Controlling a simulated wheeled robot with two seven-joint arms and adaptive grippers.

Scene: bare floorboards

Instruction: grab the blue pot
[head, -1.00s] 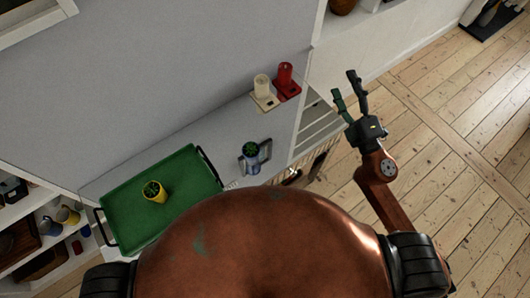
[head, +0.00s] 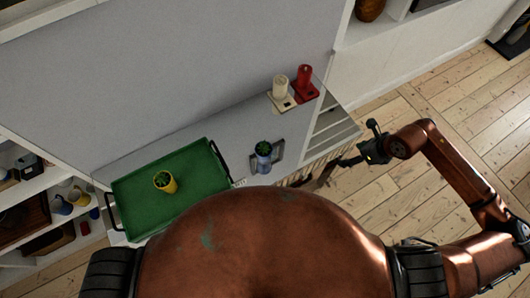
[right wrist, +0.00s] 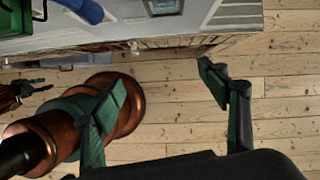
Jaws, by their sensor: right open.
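The blue pot (head: 264,163) holds a small green plant and stands on a small grey tray on the counter, right of the green tray. A blue shape at the top left of the right wrist view (right wrist: 88,10) seems to be this pot. My right gripper (head: 355,143) is open and empty, off the counter's right end, to the right of the pot and apart from it. Its two fingers spread wide in the right wrist view (right wrist: 163,85). A dark pronged shape at that view's left edge may be my left gripper (right wrist: 28,89); its jaws are unclear.
A green tray (head: 130,190) with a yellow pot (head: 165,182) lies on the counter's left. Shelves with mugs (head: 60,205) are at the left. Open floorboards (head: 480,140) lie at the right.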

